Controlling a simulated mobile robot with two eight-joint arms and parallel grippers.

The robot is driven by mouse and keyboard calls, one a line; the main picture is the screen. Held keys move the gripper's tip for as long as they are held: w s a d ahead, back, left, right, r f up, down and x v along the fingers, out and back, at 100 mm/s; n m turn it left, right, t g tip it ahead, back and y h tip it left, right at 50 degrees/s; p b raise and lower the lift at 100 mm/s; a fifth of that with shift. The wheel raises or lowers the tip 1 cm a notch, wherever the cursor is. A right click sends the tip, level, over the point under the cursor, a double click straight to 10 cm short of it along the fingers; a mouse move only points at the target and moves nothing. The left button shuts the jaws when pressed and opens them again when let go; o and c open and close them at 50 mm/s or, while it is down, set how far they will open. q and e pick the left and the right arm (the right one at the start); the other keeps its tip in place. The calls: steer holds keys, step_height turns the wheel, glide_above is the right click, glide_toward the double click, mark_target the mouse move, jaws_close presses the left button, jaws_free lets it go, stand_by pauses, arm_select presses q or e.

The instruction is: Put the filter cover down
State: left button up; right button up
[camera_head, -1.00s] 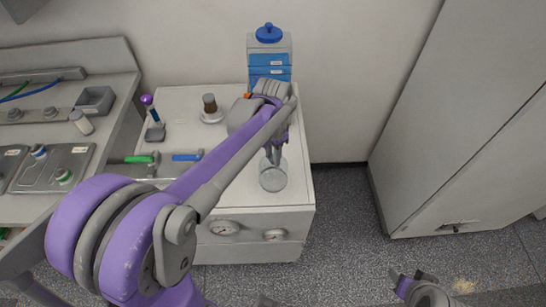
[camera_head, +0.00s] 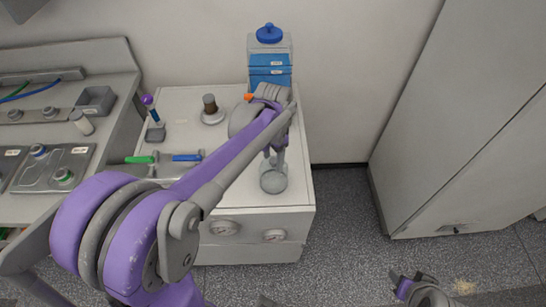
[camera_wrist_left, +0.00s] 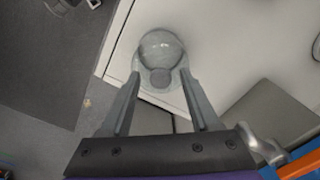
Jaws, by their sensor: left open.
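The filter cover, a clear glass dome (camera_head: 273,180), stands on the white cabinet top near its front right corner. It also shows in the left wrist view (camera_wrist_left: 160,48), close to the cabinet edge. My left gripper (camera_head: 274,155) is just above and behind it in the head view. In the left wrist view its two fingers (camera_wrist_left: 161,75) are spread, with the near part of the cover between or just beyond their tips; contact cannot be told. My right gripper (camera_head: 415,288) is low at the bottom right, far from the cover, and its jaws are unclear.
On the cabinet top (camera_head: 240,195) are a brown filter (camera_head: 210,104) on a round base, a purple-knobbed lever (camera_head: 152,115), green (camera_head: 140,159) and blue (camera_head: 187,157) handles, and a blue-lidded container (camera_head: 270,60) at the back. A tall grey cabinet (camera_head: 450,130) stands right.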

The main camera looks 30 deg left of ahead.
arm_select(q)
step_height(320, 180, up, 12)
steer(key=s+d+f+n+t, duration=0.2)
steer(key=s+d+f, duration=0.1)
steer(key=s+f, duration=0.2)
steer(key=s+d+f+n+t, duration=0.2)
steer(key=s+d+f+t, duration=0.1)
steer(key=s, duration=0.6)
step_height(320, 180, down, 3)
steer(key=shift+s+d+r+n+t+p, duration=0.15)
steer(key=shift+s+d+n+t+p, duration=0.15)
steer(key=shift+d+p, duration=0.15)
steer(key=shift+c, duration=0.2)
